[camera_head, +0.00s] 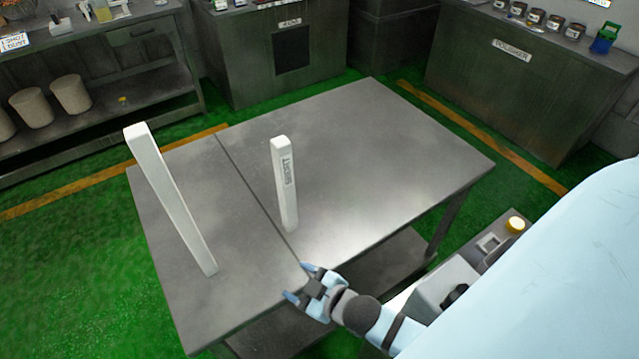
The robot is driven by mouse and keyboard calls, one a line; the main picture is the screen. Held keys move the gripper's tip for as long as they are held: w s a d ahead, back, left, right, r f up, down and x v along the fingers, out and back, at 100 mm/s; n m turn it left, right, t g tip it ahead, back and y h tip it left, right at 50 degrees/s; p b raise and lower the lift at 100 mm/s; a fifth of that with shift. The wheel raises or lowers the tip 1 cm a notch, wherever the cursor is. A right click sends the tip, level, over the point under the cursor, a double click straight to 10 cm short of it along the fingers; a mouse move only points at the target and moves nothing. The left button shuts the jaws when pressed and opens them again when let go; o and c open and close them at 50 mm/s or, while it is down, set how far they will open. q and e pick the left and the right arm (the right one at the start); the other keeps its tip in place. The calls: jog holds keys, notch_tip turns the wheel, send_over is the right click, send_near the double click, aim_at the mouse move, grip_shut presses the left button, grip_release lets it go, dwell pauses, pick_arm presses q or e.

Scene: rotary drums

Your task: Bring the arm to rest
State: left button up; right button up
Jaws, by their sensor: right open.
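My right gripper (298,283) is in the head view at the near edge of the metal table (385,150). Its arm comes in from the lower right. Its two light-blue fingers are apart, with nothing seen between them. A tall white post (172,200) stands on the left part of the table, beyond the gripper to the left. A shorter white post (284,185) with dark lettering stands near the table's middle, behind the gripper. The gripper is apart from both posts. My left gripper is not in view.
Shelves with pale containers (70,94) are at the left. A cabinet labelled polisher (530,90) stands back right. The table's right half is clear.

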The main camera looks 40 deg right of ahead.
jog(key=s+f+m+g, duration=0.2)
jog(key=s+f+m, duration=0.2)
jog(key=s+f, duration=0.1)
jog(key=shift+s+d+g+h, duration=0.3)
jog(key=shift+s+d+h, duration=0.05)
jog(key=shift+d+h, duration=0.05)
jog(key=shift+r, duration=0.1)
notch_tip(320, 180, up, 3)
jog(key=p, duration=0.3)
jog(key=shift+d, duration=0.15)
dwell(0.5)
